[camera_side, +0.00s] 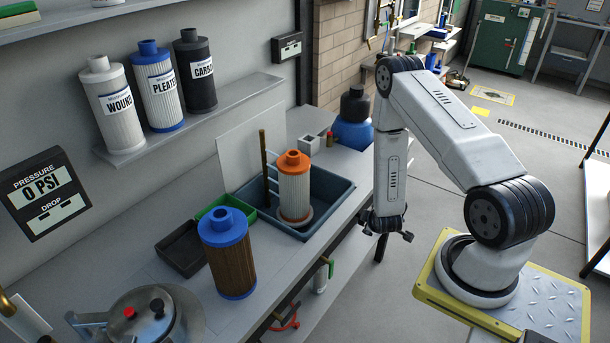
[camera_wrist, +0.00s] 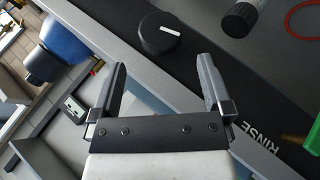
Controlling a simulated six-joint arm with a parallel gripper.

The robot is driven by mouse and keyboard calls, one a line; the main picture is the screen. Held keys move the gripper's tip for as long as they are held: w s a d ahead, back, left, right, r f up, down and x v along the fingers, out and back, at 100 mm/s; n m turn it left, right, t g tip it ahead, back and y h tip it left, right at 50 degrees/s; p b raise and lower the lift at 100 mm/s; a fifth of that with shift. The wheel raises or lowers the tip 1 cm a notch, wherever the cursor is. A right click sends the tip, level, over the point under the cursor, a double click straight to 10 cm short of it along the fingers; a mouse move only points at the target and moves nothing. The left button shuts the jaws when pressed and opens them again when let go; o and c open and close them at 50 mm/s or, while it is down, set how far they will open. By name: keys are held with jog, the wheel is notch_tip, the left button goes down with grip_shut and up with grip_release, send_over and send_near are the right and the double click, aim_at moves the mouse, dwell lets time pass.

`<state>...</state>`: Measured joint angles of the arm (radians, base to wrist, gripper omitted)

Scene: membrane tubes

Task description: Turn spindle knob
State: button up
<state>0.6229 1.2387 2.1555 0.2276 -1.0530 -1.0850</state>
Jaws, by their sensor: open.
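A round black knob (camera_wrist: 158,36) with a white pointer line sits on a dark panel strip at the top of the wrist view. My gripper (camera_wrist: 160,64) is open and empty. Its two fingers are spread below the knob in that view, and the knob lies beyond the gap between the tips, apart from both. In the side view my gripper (camera_side: 387,234) hangs pointing down, in front of the bench's edge. I cannot make out the knob in the side view.
A second dark cylindrical piece (camera_wrist: 240,19) is near the knob, with a RINSE label (camera_wrist: 262,138) lower on the strip. An orange-capped filter (camera_side: 294,190) stands in a blue-grey tray (camera_side: 335,190). A blue container (camera_side: 353,135) stands behind my arm.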

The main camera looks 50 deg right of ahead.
jog(key=shift+x, duration=3.8)
jog(key=c, duration=1.1)
